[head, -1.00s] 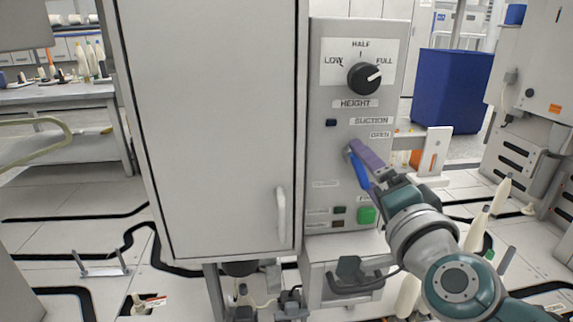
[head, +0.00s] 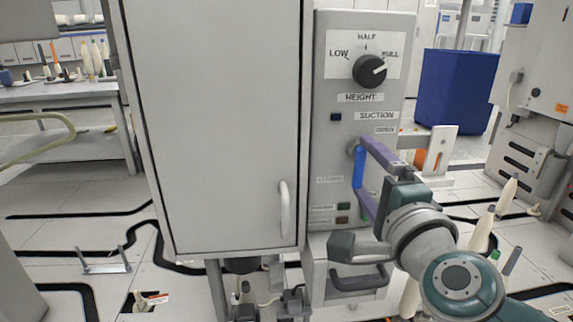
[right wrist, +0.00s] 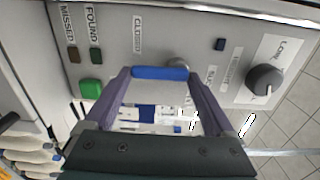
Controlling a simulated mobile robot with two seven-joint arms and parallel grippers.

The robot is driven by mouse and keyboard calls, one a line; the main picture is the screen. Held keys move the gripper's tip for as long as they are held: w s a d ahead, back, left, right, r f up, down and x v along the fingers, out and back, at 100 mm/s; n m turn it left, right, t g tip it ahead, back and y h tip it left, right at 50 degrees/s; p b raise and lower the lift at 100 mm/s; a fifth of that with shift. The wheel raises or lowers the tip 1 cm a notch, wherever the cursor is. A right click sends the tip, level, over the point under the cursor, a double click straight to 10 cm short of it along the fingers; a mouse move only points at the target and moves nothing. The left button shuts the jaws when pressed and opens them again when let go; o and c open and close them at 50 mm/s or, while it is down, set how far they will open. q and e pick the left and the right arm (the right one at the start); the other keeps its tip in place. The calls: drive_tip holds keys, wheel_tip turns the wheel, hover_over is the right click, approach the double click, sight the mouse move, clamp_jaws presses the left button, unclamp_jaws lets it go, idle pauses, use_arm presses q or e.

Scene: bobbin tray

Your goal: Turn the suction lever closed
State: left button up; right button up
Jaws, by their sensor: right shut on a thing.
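The suction lever (head: 359,168) is a blue bar on the grey control panel (head: 325,95). It hangs nearly straight down from its pivot, beside the CLOSED label (head: 329,179); the OPEN label (head: 385,130) is up to its right. My right gripper (head: 361,166) reaches in from the right, with one purple finger at the lever's upper end and the other at its lower end. In the right wrist view the blue lever (right wrist: 160,73) spans between both fingertips, so the gripper is shut on it lengthwise. The round metal pivot (right wrist: 178,63) shows beside it. My left gripper is not in view.
Above the lever is the black height knob (head: 369,70). The green button (right wrist: 91,88) shows in the right wrist view. Left of the panel is a tall cabinet door with a handle (head: 284,209). A blue bin (head: 457,90) stands behind on the right.

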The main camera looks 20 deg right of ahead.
drive_tip(key=shift+f, duration=0.2)
drive_tip(key=o, duration=1.1)
drive_tip(key=shift+c, duration=0.2)
drive_tip(key=shift+r, duration=0.1)
drive_tip(key=p+v, duration=0.1)
drive_tip(key=v, duration=0.9)
